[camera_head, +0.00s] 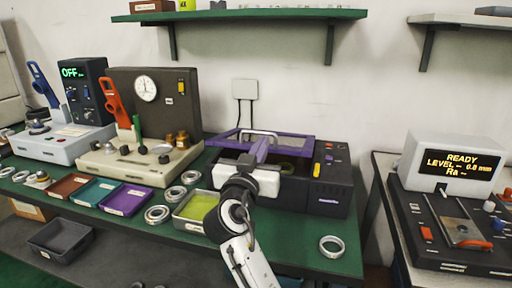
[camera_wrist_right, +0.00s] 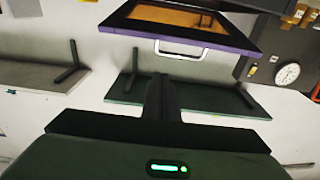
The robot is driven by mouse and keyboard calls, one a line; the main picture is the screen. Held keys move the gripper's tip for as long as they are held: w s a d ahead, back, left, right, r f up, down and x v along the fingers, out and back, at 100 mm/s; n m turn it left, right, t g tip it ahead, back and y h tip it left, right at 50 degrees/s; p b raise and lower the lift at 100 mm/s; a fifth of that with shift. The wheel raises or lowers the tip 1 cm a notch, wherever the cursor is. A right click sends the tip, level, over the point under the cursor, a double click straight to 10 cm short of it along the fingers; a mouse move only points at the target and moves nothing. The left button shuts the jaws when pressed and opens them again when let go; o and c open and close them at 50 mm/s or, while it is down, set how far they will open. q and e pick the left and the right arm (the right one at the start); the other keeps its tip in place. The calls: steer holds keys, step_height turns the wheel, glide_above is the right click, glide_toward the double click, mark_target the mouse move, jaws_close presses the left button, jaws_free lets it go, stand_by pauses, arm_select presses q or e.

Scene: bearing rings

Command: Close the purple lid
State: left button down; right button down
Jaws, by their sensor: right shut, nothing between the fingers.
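The purple lid (camera_head: 297,143) is a purple frame with a see-through window, on a black box (camera_head: 330,196) at the middle of the bench. It stands raised and tilted over the box, with a gap below it. A pale handle (camera_head: 259,133) is on its edge. In the right wrist view the purple-edged lid (camera_wrist_right: 205,36) and its white handle (camera_wrist_right: 180,51) are at the top. My right gripper (camera_head: 263,150) is in front of the lid, close to the handle. Its fingers (camera_wrist_right: 161,82) are shut and empty; I cannot tell whether they touch the lid. My left gripper is out of view.
A shallow tray (camera_head: 196,207) and several metal rings (camera_head: 157,214) lie left of my right arm. A loose ring (camera_head: 331,246) lies in front of the box. A gauge machine (camera_head: 150,110) stands left. A green shelf (camera_head: 240,15) hangs above.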

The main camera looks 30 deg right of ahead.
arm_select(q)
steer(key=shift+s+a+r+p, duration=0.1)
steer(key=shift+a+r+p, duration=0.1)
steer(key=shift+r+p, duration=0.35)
arm_select(e)
steer(key=w+d+f, duration=0.3)
steer(key=d, duration=0.1)
steer(key=shift+w+f, duration=0.2)
steer(key=shift+w, duration=0.2)
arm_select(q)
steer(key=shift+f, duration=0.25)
arm_select(e)
steer(key=shift+d, duration=0.1)
